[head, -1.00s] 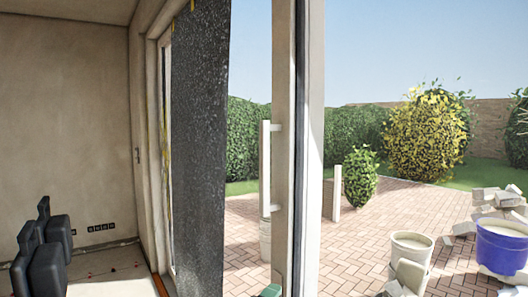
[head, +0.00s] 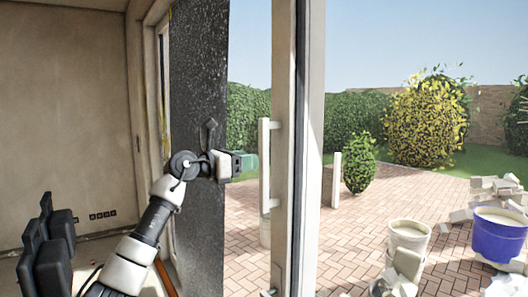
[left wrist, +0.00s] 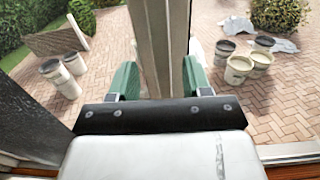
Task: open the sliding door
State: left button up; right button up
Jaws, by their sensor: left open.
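The sliding door's glass panel has a beige upright frame (head: 284,60), with a pale vertical bar handle (head: 264,190) on short mounts at its left side. My left gripper (head: 246,165) is open just left of the handle at about mid-height, its green fingertips pointing right at it. In the left wrist view, the open green fingers (left wrist: 160,82) stand either side of a pale upright. I cannot clearly separate handle from frame there, nor see contact. My right gripper is not in view.
A dark speckled panel (head: 198,80) stands behind my left arm. Black rounded objects (head: 48,255) sit at lower left. Outside on brick paving (head: 350,245) are a white bucket (head: 408,238), a blue bucket (head: 500,240), rubble (head: 497,188) and bushes (head: 425,120).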

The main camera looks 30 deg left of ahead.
aim_at(261, 156)
pick_arm(q)
jog(key=x, duration=0.1)
jog(key=p+x, duration=0.1)
jog(key=x, duration=0.1)
jog(key=p+x, duration=0.1)
jog(key=shift+w+d+r, duration=0.25)
jog(key=shift+w+d+f, duration=0.2)
jog(key=shift+w, duration=0.45)
jog(key=shift+c, duration=0.5)
grip_shut()
